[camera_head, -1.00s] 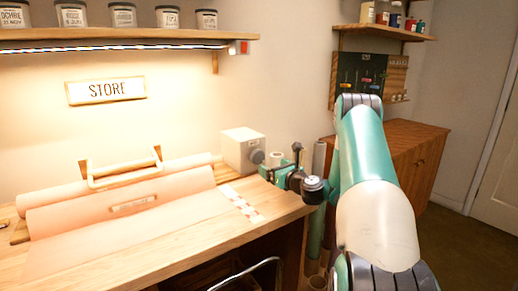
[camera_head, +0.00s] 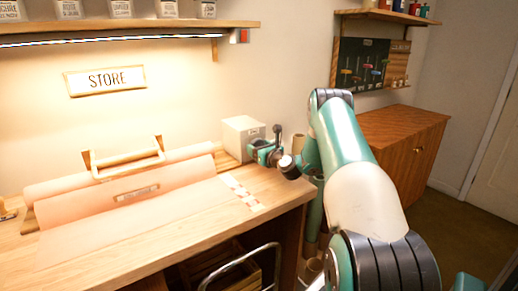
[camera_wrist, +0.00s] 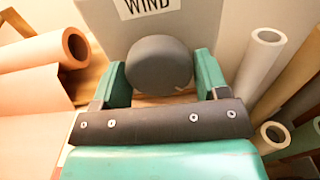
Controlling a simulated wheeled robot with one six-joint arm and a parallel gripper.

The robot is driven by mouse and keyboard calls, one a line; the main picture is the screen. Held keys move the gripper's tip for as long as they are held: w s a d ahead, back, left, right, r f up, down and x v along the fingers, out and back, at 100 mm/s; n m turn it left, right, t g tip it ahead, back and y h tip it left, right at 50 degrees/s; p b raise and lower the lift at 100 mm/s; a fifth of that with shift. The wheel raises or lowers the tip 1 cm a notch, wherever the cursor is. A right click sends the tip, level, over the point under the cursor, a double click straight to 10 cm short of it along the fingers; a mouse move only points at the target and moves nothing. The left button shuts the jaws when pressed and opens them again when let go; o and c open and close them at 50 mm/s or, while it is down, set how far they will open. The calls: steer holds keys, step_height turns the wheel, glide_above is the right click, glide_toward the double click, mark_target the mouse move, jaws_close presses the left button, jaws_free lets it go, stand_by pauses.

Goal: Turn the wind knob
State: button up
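The wind knob (camera_wrist: 159,63) is a round dark grey disc on the front of a light box (camera_wrist: 200,22) with a "WIND" label. The pale box (camera_head: 242,137) also stands on the bench top in the head view, where my gripper hides the knob. My gripper (camera_wrist: 162,70) has its two green fingers to the left and right of the knob, spread apart. The knob's edges look close to both fingers; I cannot tell whether they touch it. In the head view my gripper (camera_head: 263,152) is close against the box's right side.
A pink paper roll (camera_head: 120,165) and sheet cover the bench (camera_head: 180,245) left of the box. Upright tubes (camera_wrist: 260,60) stand close to the right of my gripper in the wrist view. A wooden cabinet (camera_head: 405,140) stands behind my arm.

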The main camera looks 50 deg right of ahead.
steer(key=c, duration=0.4)
steer(key=shift+c, duration=0.2)
steer(key=shift+n+b, duration=0.3)
steer(key=shift+n, duration=0.1)
